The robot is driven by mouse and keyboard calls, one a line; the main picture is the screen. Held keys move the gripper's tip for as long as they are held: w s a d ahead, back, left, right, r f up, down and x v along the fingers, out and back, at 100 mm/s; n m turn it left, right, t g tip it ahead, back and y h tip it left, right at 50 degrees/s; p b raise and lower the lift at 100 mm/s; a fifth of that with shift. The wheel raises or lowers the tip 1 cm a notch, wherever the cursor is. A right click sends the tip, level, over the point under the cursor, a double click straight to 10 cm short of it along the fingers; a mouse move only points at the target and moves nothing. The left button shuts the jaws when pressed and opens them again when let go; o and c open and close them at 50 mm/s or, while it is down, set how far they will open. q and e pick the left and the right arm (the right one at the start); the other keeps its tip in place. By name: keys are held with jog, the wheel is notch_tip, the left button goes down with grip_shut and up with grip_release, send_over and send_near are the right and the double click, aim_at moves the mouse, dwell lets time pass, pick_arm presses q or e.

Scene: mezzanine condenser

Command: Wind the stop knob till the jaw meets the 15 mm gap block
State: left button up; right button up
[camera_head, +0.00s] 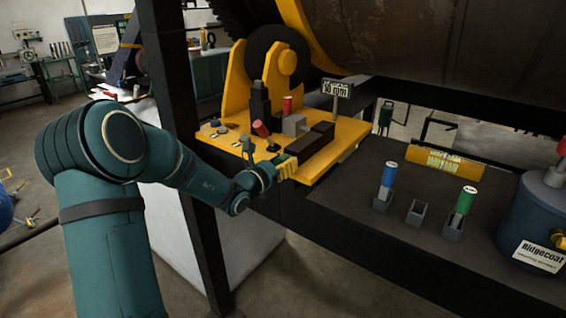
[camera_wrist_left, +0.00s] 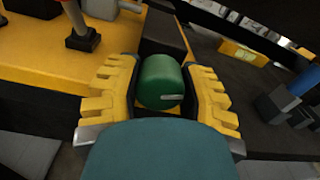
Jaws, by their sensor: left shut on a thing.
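The stop knob is a green cylinder (camera_wrist_left: 160,82) in the left wrist view, at the front of the yellow fixture (camera_head: 330,160). My left gripper (camera_head: 284,170) has its yellow ribbed fingers on both sides of the knob and is shut on it. In the head view the gripper mostly hides the knob. Behind the knob sit a black block (camera_head: 318,133) and a grey block (camera_head: 294,124). A red-topped piece (camera_head: 287,105) stands upright behind the grey block. Whether the jaw touches a gap block cannot be told. A sign on the fixture (camera_head: 337,88) seems to read 10 mm. My right gripper is out of view.
A tilted red-handled lever (camera_head: 261,128) stands left of the grey block. On the dark bench, a blue piece (camera_head: 389,174) and a green piece (camera_head: 466,200) stand in holders, with an empty holder (camera_head: 416,211) between them. A blue-grey pot (camera_head: 530,220) stands at right.

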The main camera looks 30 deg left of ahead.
pick_arm(q)
jog(key=shift+r, duration=0.1)
jog(key=o, duration=1.2)
jog(key=s, duration=0.4)
jog(key=s+a, duration=0.1)
jog(key=s, duration=0.7)
jog(key=shift+a, duration=0.15)
jog(key=shift+w, duration=0.1)
